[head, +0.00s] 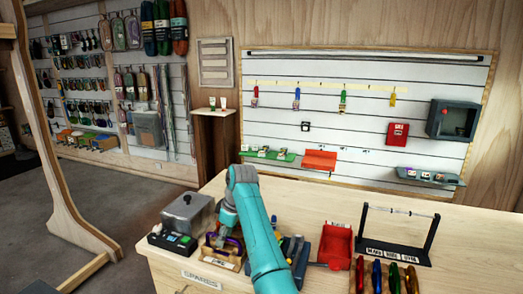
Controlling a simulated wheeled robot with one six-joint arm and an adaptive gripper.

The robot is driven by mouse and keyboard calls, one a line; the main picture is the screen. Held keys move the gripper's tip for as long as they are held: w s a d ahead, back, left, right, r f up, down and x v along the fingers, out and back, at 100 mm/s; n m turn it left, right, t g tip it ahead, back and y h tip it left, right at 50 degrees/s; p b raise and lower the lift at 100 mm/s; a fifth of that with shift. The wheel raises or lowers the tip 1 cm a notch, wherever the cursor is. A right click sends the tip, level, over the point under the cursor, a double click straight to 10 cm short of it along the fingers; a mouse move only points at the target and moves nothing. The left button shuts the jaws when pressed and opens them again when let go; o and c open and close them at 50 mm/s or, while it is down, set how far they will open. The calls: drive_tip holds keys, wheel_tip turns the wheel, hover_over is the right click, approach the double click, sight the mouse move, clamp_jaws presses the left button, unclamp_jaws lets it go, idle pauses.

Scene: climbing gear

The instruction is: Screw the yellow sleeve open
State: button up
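I cannot single out a yellow sleeve for certain. A small yellow item (393,97) hangs at the right end of a row on the white slatted wall, and a yellow-orange handled piece (411,280) lies at the bench's front edge. My gripper (214,240) is low over the left part of the bench, at a wooden holder (226,262) with a purple, ring-like piece (236,243) in it. My arm partly hides this spot. The fingers are too small and dark to show whether they are open or touch anything.
Red, blue and green handled pieces lie at the front. The bench's back right is clear.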

drive_tip(key=shift+r, duration=0.15)
drive_tip(key=shift+r, duration=1)
drive_tip(key=shift+s+a, duration=0.25)
drive_tip(key=shift+s, duration=0.45)
wheel_tip(320, 180, up, 10)
idle(0.5)
drive_tip(key=shift+f, duration=0.1)
